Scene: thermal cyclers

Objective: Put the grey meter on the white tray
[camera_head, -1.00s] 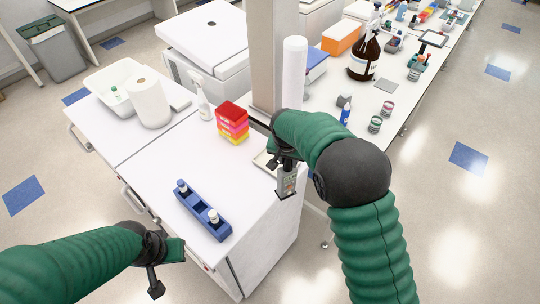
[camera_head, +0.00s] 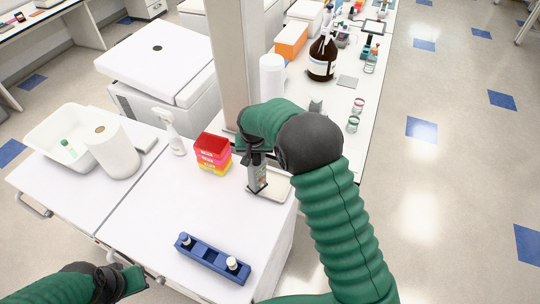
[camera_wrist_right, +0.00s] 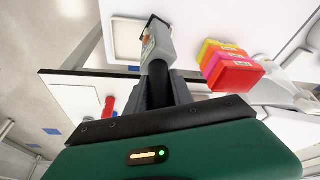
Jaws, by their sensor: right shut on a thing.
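The grey meter (camera_head: 257,178) is upright in my right gripper (camera_head: 256,158), which is shut on it. In the right wrist view the meter (camera_wrist_right: 158,44) extends from between the fingers (camera_wrist_right: 160,85). The white tray (camera_head: 278,189) lies flat near the bench's right edge. In the head view the meter overlaps the tray's left side; the gap beneath it is hard to judge. In the wrist view the tray (camera_wrist_right: 126,40) shows beside the meter. My left gripper (camera_head: 122,284) is low at the left, partly cut off, and its jaw opening is unclear.
A stack of red, pink and yellow boxes (camera_head: 213,152) stands just left of the meter. A blue rack (camera_head: 212,258) with small bottles lies nearer. The bench middle is clear.

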